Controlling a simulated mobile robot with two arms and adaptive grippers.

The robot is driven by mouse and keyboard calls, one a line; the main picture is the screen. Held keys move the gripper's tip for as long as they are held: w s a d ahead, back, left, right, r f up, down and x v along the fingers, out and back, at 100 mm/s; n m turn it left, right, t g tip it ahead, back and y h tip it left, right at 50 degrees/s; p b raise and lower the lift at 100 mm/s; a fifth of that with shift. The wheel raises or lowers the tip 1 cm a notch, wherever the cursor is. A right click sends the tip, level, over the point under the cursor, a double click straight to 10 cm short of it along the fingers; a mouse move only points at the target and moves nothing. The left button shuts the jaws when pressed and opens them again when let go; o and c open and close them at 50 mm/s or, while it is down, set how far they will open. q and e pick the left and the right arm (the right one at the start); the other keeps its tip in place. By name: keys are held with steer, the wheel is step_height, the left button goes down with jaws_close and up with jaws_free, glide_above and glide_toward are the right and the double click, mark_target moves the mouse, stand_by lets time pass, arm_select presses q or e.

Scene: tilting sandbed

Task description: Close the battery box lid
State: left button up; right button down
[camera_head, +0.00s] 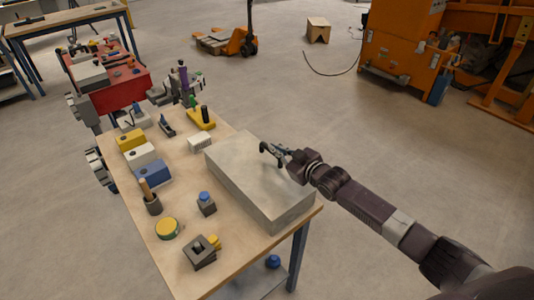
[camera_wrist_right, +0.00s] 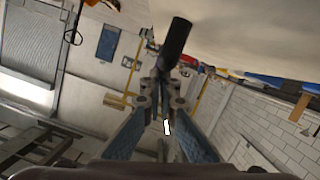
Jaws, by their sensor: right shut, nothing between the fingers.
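A long pale grey box (camera_head: 255,185), which I take to be the battery box, lies along the right side of the wooden table. Its top looks flat and whole; I cannot make out a separate lid or a seam. My right gripper (camera_head: 276,151) is shut and empty above the box's far right edge. In the right wrist view the fingers (camera_wrist_right: 163,92) meet, and a dark round bar (camera_wrist_right: 175,43) shows just beyond their tips. A broad pale surface (camera_wrist_right: 255,30) fills the top right there. Contact with the box cannot be told. My left gripper is not in view.
On the table (camera_head: 178,190), left of the box, stand yellow (camera_head: 130,140), white (camera_head: 141,155) and blue (camera_head: 153,173) blocks, a cup with a wooden handle (camera_head: 152,203) and a small white box (camera_head: 199,144). The floor right of the table is clear near my arm.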

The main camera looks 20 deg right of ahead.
steer(key=r+p, duration=0.3)
steer(key=r, duration=0.1)
steer(key=shift+a, duration=0.2)
arm_select(q)
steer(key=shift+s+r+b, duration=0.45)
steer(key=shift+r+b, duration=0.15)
steer(key=shift+b, duration=0.55)
arm_select(e)
steer(key=v, duration=1)
